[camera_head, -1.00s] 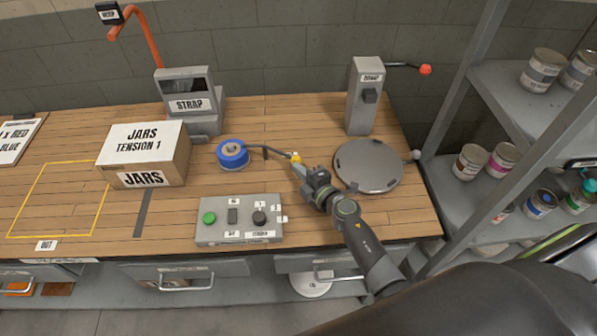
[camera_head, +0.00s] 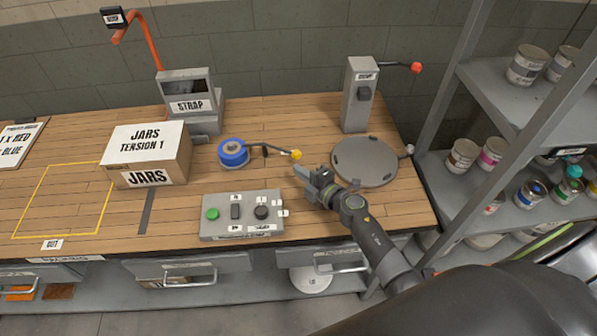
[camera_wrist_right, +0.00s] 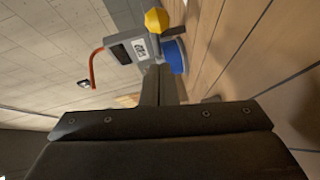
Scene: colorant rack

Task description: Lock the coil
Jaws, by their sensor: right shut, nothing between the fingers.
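The blue coil (camera_head: 233,153) lies on the bench, right of the jars box. A dark lever arm runs from it to the right and ends in a yellow knob (camera_head: 296,154). My right gripper (camera_head: 299,171) is shut and empty, just below and right of the yellow knob in the head view, apart from it. In the right wrist view the closed fingers (camera_wrist_right: 159,84) point toward the yellow knob (camera_wrist_right: 157,20), with the blue coil (camera_wrist_right: 175,57) behind. My left gripper is not in view.
A control box (camera_head: 241,215) with a green button stands in front of the coil. The jars box (camera_head: 146,154) is left, the strap machine (camera_head: 190,100) behind, and a round grey plate (camera_head: 365,161) right. A grey post with a red-knobbed lever (camera_head: 360,95) stands at the back.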

